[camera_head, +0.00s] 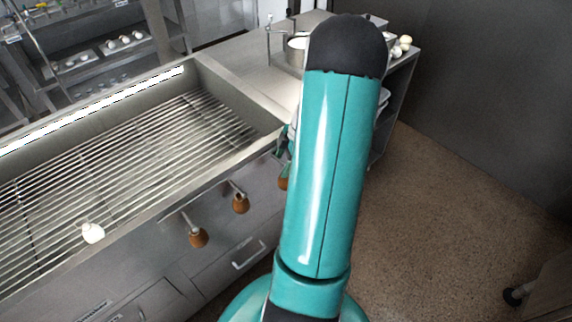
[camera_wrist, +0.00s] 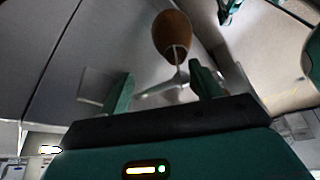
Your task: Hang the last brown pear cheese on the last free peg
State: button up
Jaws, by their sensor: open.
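A brown pear cheese (camera_wrist: 172,35) shows in the wrist view just beyond my gripper (camera_wrist: 162,70), with its cord running to a pale metal peg (camera_wrist: 160,89). The cord seems to meet the peg, and no finger touches the cheese. My gripper's teal fingers are open, one on each side of the peg. In the head view this cheese (camera_head: 284,181) is partly hidden behind my arm. Two other brown cheeses hang from pegs on the bench front, one at the left (camera_head: 198,238) and one in the middle (camera_head: 240,203).
A white pear-shaped piece (camera_head: 92,233) lies on the slatted rack (camera_head: 130,160) of the metal bench. A side counter (camera_head: 245,75) with a pot (camera_head: 297,50) stands behind my arm. Drawer handles (camera_head: 249,253) stick out below the pegs. The floor (camera_head: 440,210) at right is mostly clear.

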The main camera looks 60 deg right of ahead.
jog(key=d+v, duration=0.1)
jog(key=v, duration=1)
jog(key=shift+s+d, duration=0.4)
jog(key=shift+s, duration=0.1)
jog(key=shift+f, duration=0.1)
jog(key=w+a+r+m+h, duration=0.1)
jog(key=w+a+r, duration=0.25)
jog(key=a, duration=0.35)
jog(key=w+a+r+m+g+h, duration=0.1)
jog(key=w+a+r, duration=0.1)
jog(key=a+r, duration=0.3)
jog(key=w+a+r+m+h, duration=0.1)
jog(key=w+a+r+m, duration=0.15)
jog(key=a, duration=0.55)
jog(key=s+a+r+m+t, duration=0.1)
jog(key=s+a+r+m, duration=0.1)
jog(key=a, duration=0.9)
jog(key=s+a+r+m+t, duration=0.2)
jog(key=s+a+r+m, duration=0.1)
jog(key=a, duration=0.8)
jog(key=shift+s+r+t, duration=0.3)
jog(key=shift+s+r, duration=0.2)
jog(key=shift+s, duration=0.7)
jog(key=shift+d, duration=0.2)
